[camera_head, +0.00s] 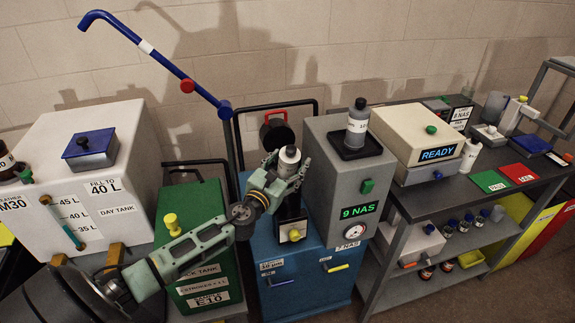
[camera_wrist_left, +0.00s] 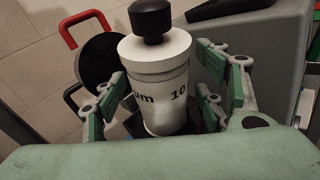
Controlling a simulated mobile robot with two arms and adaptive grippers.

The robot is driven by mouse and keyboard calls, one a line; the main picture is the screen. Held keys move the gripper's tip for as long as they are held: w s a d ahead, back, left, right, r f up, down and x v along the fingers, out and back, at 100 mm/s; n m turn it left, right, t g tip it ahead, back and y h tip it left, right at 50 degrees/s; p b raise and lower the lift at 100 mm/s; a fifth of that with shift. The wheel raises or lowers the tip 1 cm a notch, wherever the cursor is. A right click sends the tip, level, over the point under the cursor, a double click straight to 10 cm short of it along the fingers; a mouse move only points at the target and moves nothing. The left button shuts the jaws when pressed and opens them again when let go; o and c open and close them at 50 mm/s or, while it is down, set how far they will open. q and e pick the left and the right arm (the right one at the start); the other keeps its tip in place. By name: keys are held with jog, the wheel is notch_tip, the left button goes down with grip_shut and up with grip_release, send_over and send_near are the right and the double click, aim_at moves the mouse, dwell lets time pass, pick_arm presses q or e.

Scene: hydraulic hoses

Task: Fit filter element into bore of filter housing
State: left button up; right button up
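The filter element (camera_head: 289,160) is a white cylinder with a black knob on top. In the wrist view the filter element (camera_wrist_left: 160,75) shows "um 10" and stands between my left gripper's fingers. My left gripper (camera_head: 287,172) is open around it, with gaps visible between the green pads and its sides. My right gripper is out of view.
A black round part with a red handle (camera_head: 277,131) is behind the gripper. The grey "9 NAS" box (camera_head: 342,185), carrying a bottle (camera_head: 357,125), stands close on the right. A blue bent pipe (camera_head: 160,55) rises behind on the left. A green tank (camera_head: 195,240) is at left.

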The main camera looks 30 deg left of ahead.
pick_arm(q)
jog(key=c, duration=1.3)
jog(key=shift+c, duration=0.2)
